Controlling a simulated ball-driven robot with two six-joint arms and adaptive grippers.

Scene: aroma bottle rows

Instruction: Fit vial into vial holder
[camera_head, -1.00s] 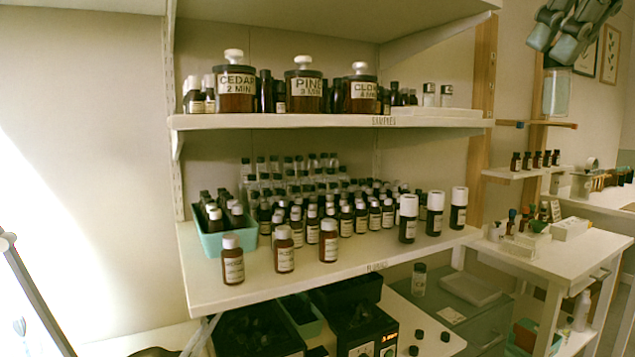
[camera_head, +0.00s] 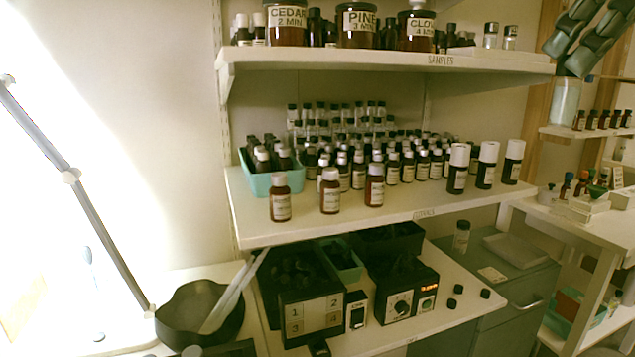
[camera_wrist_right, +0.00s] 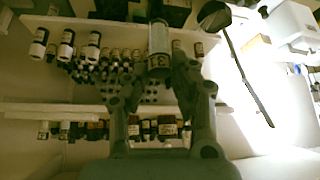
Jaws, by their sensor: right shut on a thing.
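My right gripper (camera_head: 572,72) is at the upper right of the head view, shut on a pale vial (camera_head: 565,102) that hangs upright below it. In the right wrist view the gripper (camera_wrist_right: 155,80) has its fingers on both sides of the vial (camera_wrist_right: 159,42), whose label seems to bear a 3. A black box (camera_head: 312,312) with a panel numbered 1 to 4 stands on the lower counter, far left of and below the vial. It may be the vial holder; its dark top is hard to make out. My left gripper is out of view.
A shelf (camera_head: 350,226) of brown bottles stands above the box, and a samples shelf (camera_head: 380,62) is higher. A dial unit (camera_head: 403,300) is right of the box. A dark bowl (camera_head: 200,312) with a pale stick is left. Small black caps lie on the counter.

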